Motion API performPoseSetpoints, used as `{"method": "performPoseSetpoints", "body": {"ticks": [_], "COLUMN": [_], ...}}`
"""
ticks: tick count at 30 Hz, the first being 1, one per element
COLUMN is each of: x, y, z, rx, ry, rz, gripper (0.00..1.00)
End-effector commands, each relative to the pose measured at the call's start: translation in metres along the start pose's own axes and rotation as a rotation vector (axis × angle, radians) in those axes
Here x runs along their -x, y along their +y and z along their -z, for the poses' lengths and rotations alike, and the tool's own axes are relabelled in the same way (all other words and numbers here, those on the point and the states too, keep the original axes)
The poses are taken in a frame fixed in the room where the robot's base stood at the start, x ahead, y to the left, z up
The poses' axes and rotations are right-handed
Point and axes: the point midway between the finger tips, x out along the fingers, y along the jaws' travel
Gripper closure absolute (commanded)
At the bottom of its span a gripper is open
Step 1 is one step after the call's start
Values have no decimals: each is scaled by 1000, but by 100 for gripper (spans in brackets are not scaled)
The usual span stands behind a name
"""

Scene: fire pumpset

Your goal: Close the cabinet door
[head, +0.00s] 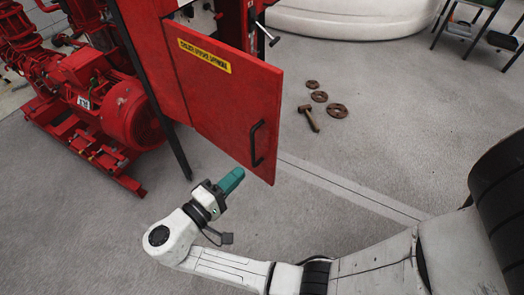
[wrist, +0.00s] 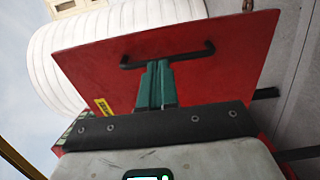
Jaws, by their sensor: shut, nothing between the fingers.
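The cabinet door (head: 228,98) is a red panel with a yellow label, standing swung open from the red cabinet. Its black bar handle (head: 258,143) is near the free edge. My gripper (head: 238,173) has teal fingers, which are shut with nothing between them. In the head view the fingertips are just left of and below the handle, near the door's lower edge. In the wrist view the door (wrist: 225,75) fills the middle, and my gripper (wrist: 158,65) points at the handle (wrist: 190,53). I cannot tell whether the fingers touch the door.
A red pump and motor (head: 130,110) stand on a red base at the left. A hammer (head: 309,118) and several rusty rings (head: 337,110) lie on the floor beyond the door. A white tank (head: 350,15) is at the back. The grey floor right of the door is mostly free.

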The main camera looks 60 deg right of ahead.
Motion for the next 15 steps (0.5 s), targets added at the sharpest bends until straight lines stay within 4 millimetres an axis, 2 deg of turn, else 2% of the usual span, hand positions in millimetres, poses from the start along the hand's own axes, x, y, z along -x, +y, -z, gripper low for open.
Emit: {"method": "performPoseSetpoints", "body": {"ticks": [10, 15], "x": [-16, -52], "y": [-1, 0], "z": [-2, -2], "rx": [3, 3], "ry": [-4, -3], "rz": [2, 2], "gripper": [100, 100]}}
